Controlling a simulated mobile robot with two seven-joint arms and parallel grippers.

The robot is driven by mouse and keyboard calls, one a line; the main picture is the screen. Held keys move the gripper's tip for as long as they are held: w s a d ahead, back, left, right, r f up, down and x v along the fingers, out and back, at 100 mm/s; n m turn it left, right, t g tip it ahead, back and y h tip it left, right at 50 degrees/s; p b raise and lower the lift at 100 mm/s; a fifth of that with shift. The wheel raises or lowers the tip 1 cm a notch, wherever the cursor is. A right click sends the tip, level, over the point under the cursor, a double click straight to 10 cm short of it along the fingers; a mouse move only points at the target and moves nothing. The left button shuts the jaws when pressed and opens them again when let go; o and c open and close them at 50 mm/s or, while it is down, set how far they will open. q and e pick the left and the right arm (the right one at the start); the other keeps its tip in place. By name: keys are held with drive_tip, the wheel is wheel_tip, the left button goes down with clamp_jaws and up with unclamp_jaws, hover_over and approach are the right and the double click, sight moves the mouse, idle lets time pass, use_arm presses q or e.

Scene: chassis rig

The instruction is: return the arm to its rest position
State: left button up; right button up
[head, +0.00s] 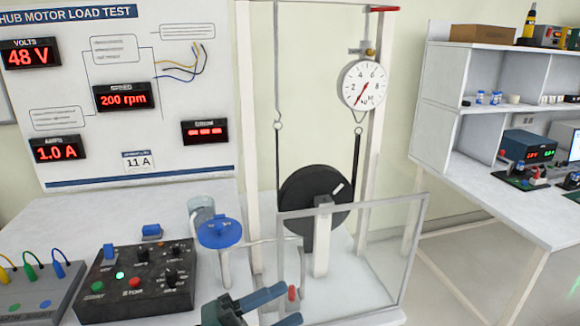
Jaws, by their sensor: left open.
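My left gripper (290,305) shows at the bottom middle of the head view. Its two blue-grey fingers are apart, with nothing visible between them, and point right. It is in front of the clear-panelled guard (385,255) of the motor rig and right of the black control box (135,283). A small red-tipped part (292,293) shows close to the fingertips; I cannot tell whether they touch. Most of my left arm is out of frame. My right gripper is not in view.
A blue-topped handwheel (221,231) stands left of the guard. A display board (120,60) stands behind. A shelved bench (490,190) is at right.

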use_arm(q)
drive_tip(key=s+a+f+n+t+y+p, duration=0.1)
drive_tip(key=s+a+f+n+y, duration=0.5)
drive_tip(key=n, duration=0.7)
drive_tip(key=s+a+f+n+t+y+p, duration=0.1)
drive_tip(key=s+a+f+n+t+y, duration=0.1)
drive_tip(key=s+a+f+n+y, duration=0.4)
wheel_tip(320, 180, down, 10)
drive_tip(key=n+y, duration=0.4)
drive_tip(key=n, duration=0.3)
drive_tip(key=shift+a+r+y+p, duration=0.2)
drive_tip(key=shift+r+y+p, duration=0.05)
drive_tip(key=shift+y+p, duration=0.1)
